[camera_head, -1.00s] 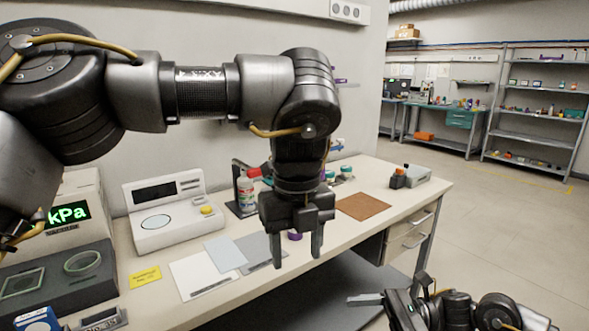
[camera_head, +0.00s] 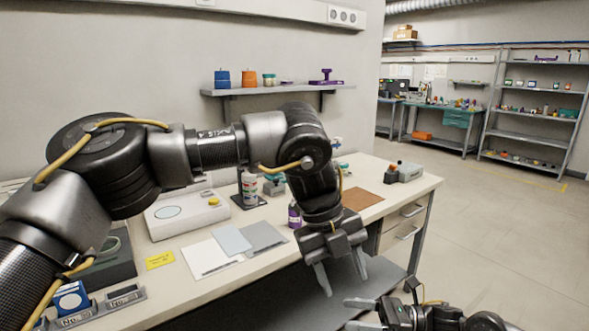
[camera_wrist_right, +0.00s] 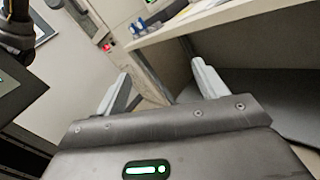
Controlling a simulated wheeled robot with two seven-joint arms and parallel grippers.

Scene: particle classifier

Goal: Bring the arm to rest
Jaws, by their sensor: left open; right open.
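My left gripper (camera_head: 341,278) is open and empty. It hangs in front of the table's front edge, its fingers pointing down, and it touches nothing. My left arm reaches in from the left across the table and hides part of it. My right gripper (camera_head: 362,314) is low at the bottom of the head view, apart from the table. In the right wrist view my right gripper (camera_wrist_right: 163,86) is open, with nothing between its two fingers.
The table (camera_head: 190,290) holds a white scale (camera_head: 185,215), flat sheets (camera_head: 213,257), a yellow note (camera_head: 160,260), a purple bottle (camera_head: 294,214) and a brown mat (camera_head: 361,199). A wall shelf (camera_head: 283,90) holds several small items. The floor (camera_head: 490,230) at right is clear.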

